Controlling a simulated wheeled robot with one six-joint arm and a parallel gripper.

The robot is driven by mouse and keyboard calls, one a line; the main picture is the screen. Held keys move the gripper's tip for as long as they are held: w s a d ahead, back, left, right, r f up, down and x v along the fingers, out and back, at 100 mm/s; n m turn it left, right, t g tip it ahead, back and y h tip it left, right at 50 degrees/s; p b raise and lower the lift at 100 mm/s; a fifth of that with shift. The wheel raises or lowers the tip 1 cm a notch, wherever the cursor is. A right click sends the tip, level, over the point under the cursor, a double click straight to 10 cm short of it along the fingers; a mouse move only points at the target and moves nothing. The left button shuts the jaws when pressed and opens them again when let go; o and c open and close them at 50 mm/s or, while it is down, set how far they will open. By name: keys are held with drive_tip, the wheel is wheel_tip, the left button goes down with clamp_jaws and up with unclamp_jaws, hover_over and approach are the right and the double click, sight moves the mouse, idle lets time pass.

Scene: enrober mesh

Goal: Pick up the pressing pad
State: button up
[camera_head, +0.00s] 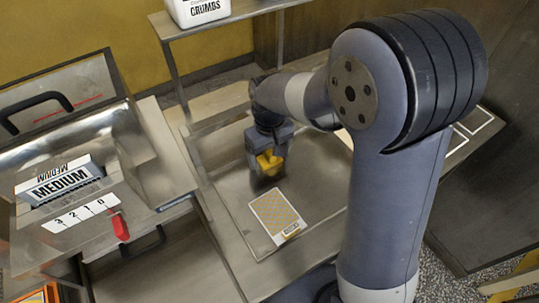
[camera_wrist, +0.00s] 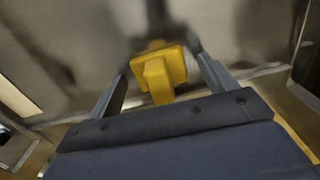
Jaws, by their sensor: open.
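The pressing pad is a yellow block with a raised grip (camera_wrist: 158,76), seen between my gripper's fingers in the wrist view. It also shows in the head view (camera_head: 269,162), under my gripper, above or on the metal tray. My gripper (camera_wrist: 160,84) is open, with one grey finger on each side of the pad. I see gaps between the fingers and the pad in the wrist view. In the head view my gripper (camera_head: 268,158) points down at the tray, and its fingers partly hide the pad.
A patterned yellow-and-white card (camera_head: 277,217) lies on the metal tray (camera_head: 240,215) in front of the pad. A machine with a MEDIUM label (camera_head: 62,182) and a red lever (camera_head: 120,227) stands at left. A CRUMBS container (camera_head: 203,10) sits on a shelf behind.

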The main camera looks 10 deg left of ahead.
sight(270, 151)
drive_tip(key=shift+c, duration=0.2)
drive_tip(key=c, duration=1.1)
drive_tip(key=shift+o, duration=0.2)
drive_tip(key=shift+r, duration=0.15)
wheel_tip(270, 151, up, 10)
drive_tip(key=shift+f, duration=0.1)
drive_tip(key=o, duration=0.5)
drive_tip(key=c, duration=0.3)
